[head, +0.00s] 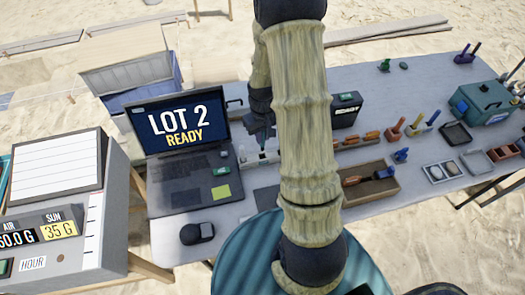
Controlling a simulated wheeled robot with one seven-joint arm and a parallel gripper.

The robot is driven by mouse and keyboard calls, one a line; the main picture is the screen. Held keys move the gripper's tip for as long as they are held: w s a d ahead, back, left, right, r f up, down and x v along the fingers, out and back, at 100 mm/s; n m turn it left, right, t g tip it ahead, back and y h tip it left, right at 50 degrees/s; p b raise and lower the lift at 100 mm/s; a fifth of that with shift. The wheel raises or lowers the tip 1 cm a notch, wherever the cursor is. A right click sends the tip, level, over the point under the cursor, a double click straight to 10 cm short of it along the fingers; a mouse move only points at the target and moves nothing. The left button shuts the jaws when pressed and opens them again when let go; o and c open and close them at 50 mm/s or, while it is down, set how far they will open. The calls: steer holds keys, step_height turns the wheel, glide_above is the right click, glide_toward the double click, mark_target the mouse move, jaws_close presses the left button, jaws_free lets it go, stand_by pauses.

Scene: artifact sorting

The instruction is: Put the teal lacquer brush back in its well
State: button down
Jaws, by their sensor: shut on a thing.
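My gripper (262,138) is dark and points down over the back left part of the table, just right of the laptop. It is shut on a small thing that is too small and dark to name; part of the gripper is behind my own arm. A pale block (252,159) stands on the table below the fingertips. Whether they touch cannot be told. I cannot pick out the teal lacquer brush or its well with certainty; my arm covers the middle of the table.
A laptop (181,128) reading "LOT 2 READY" stands left of the gripper. Right of my arm are a black case (346,108), a wooden tray (380,190), small blocks holding upright tools (394,133), and a teal box (482,104). The back right tabletop (420,85) is mostly clear.

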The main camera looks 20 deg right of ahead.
mark_target(263, 146)
steer(key=shift+w+f, duration=0.1)
steer(key=shift+f, duration=1.3)
steer(key=shift+f+p, duration=0.3)
steer(key=shift+f, duration=1.8)
steer(key=shift+f, duration=0.1)
steer(key=c, duration=1.4)
jaws_free()
steer(key=shift+o, duration=0.2)
